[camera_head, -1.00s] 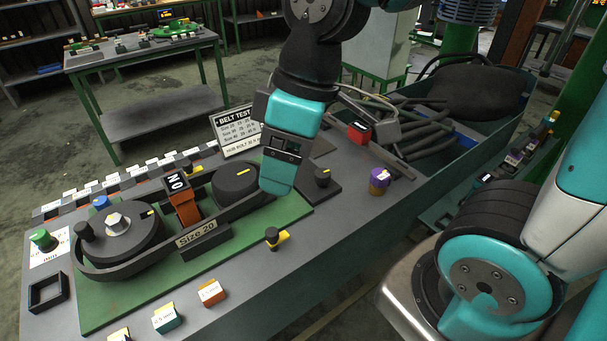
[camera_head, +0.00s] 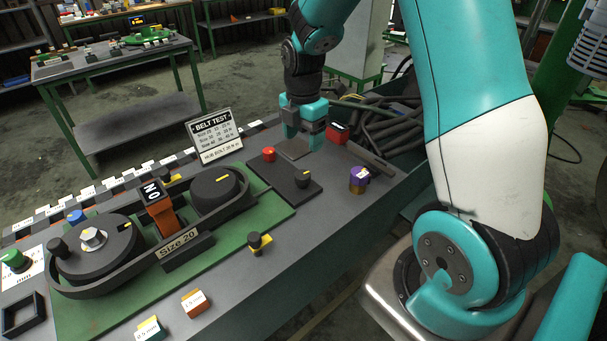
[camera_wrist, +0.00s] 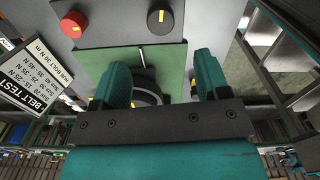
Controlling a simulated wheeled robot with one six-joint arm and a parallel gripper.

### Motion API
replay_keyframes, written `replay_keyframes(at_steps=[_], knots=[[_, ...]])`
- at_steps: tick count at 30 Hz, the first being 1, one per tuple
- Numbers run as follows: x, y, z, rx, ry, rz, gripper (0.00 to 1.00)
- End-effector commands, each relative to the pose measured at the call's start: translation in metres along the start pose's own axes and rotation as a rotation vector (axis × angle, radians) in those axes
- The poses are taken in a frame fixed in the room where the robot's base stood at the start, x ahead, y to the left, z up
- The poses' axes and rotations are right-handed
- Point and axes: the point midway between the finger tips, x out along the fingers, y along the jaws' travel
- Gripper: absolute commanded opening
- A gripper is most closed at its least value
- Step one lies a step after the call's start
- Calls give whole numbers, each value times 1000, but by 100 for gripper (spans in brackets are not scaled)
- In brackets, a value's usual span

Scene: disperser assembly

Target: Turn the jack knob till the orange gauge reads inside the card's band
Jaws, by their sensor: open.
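The orange gauge (camera_head: 165,222) stands at the belt between the two pulleys, and its dark top face shows "NO". A "Size 20" label (camera_head: 178,243) is in front of it. A black knob with a yellow mark (camera_head: 302,180) sits on a dark plate, and another black knob on a yellow base (camera_head: 259,242) is at the board's front edge. I cannot tell which is the jack knob. My gripper (camera_head: 304,138) is open and empty, behind the dark plate, apart from both knobs.
A purple-topped cylinder (camera_head: 358,180) and a red block (camera_head: 337,133) are to the right. Small labelled blocks (camera_head: 195,302) lie along the front. The bench top between the yellow-based knob and the purple cylinder is clear.

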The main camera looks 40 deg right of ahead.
Motion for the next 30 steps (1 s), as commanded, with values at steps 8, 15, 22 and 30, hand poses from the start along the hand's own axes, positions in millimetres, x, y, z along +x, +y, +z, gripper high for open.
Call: replay_keyframes(at_steps=[8,15,22,30], knots=[[65,-2,-1,0,3,-7,69],[106,-1,-1,0,2,-4,69],[120,0,-1,1,1,1,69],[121,0,-1,1,0,1,64]])
